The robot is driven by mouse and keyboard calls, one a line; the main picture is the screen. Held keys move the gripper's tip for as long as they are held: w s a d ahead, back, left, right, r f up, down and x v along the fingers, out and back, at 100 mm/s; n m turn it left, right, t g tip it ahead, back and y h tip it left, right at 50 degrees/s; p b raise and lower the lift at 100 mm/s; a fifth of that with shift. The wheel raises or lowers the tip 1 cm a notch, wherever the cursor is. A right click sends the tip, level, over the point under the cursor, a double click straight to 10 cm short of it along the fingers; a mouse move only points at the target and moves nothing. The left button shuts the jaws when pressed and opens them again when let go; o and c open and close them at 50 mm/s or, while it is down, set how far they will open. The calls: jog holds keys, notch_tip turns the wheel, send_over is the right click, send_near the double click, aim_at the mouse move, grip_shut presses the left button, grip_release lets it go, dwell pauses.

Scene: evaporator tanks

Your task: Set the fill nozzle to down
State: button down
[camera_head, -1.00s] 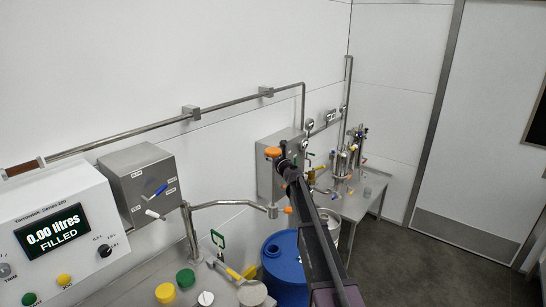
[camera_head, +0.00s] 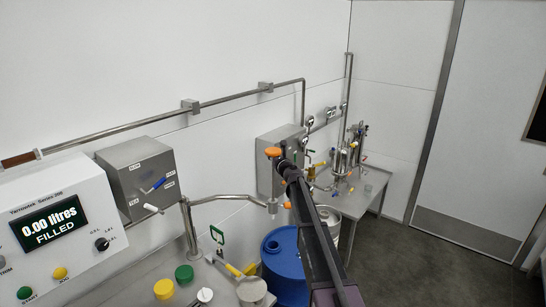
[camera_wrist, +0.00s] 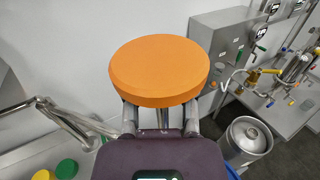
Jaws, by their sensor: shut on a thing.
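The fill nozzle (camera_head: 272,207) hangs at the end of a bent steel pipe, above and beside the blue drum. My gripper (camera_head: 283,164) reaches the knob from the right. In the wrist view my gripper's fingers (camera_wrist: 160,112) are on either side under the knob's near edge, shut on it. Their exact contact is partly hidden. The nozzle's tip stays above the drum's top, apart from it.
The blue drum (camera_head: 285,268) stands below the nozzle, with a steel keg (camera_wrist: 248,137) behind it. A bench with yellow (camera_head: 164,289) and green (camera_head: 184,275) caps is at left. A filler panel (camera_head: 55,220) reads 0.00 litres, FILLED. A further steel table (camera_head: 358,200) holds tanks.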

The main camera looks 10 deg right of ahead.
aim_at(273, 193)
notch_tip(273, 193, down, 19)
jog(key=b, duration=1.7)
jog(key=shift+r+b, duration=0.15)
jog(key=shift+b, duration=0.25)
jog(key=shift+c, duration=2.2)
grip_release()
jog(key=v, duration=1.2)
jog(key=shift+c, duration=0.2)
